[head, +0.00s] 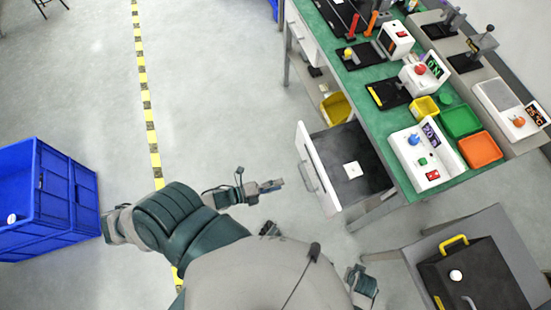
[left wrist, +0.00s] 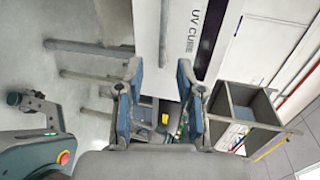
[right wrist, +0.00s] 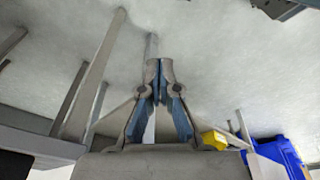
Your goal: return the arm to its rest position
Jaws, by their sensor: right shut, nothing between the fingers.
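My left arm comes in from the left and bends across in front of my body in the head view. Its gripper (head: 270,186) is over the floor, left of the open drawer. In the left wrist view the left gripper (left wrist: 158,68) has its fingers apart with nothing between them. My right gripper (right wrist: 160,65) shows in the right wrist view with its fingertips together and nothing held. In the head view only part of my right arm shows low, right of my body; its gripper is hidden there.
A blue crate (head: 32,200) stands at left. A grey cart (head: 408,262) with a black case (head: 490,280) stands at lower right. Floor behind my left gripper is clear.

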